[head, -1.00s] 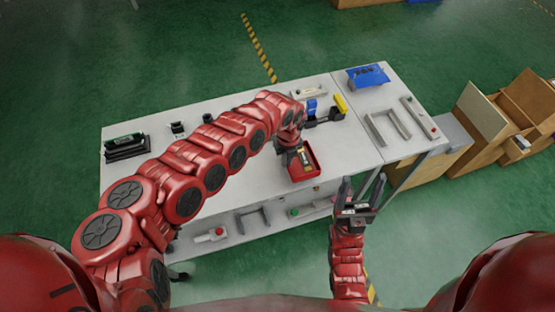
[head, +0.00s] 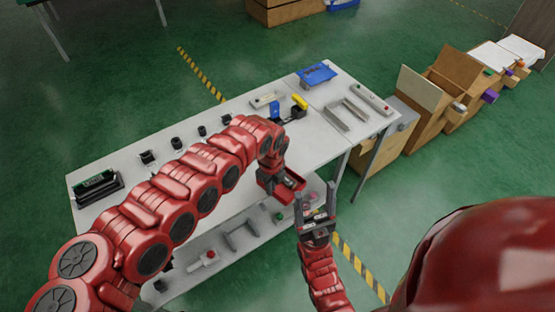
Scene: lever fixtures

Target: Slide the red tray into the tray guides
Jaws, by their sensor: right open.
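Two parallel grey rails (head: 335,118), which look like the tray guides, lie empty on the right part of the tabletop, to the right of and beyond the tray.
A blue bin (head: 316,73) stands behind the rails, and a grey bar with a red knob (head: 371,98) lies right of them. Yellow and blue pieces (head: 299,102) sit left of the rails. Cardboard boxes (head: 450,75) stand right of the table. The tabletop before the rails looks clear.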

